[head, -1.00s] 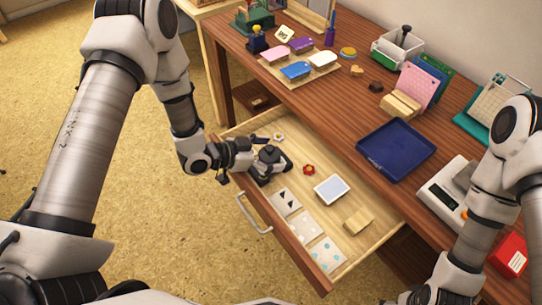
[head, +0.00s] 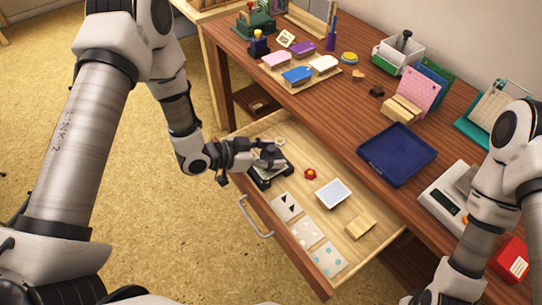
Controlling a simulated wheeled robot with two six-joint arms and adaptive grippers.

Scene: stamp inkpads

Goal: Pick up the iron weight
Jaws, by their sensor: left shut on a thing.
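The drawer (head: 280,246) under the desk is pulled open. My left gripper (head: 268,160) reaches into its far left end. It is shut on a dark item, apparently the iron weight (head: 268,174), which is mostly hidden by the fingers. A black base shows below the fingers; I cannot tell if it is part of the weight or a separate thing, nor if the weight is clear of the drawer floor. My right arm is at the right edge, and its gripper is out of view.
On the desk are a blue tray (head: 397,154), a scale (head: 445,203), a red box (head: 511,262) and coloured inkpads (head: 297,75).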

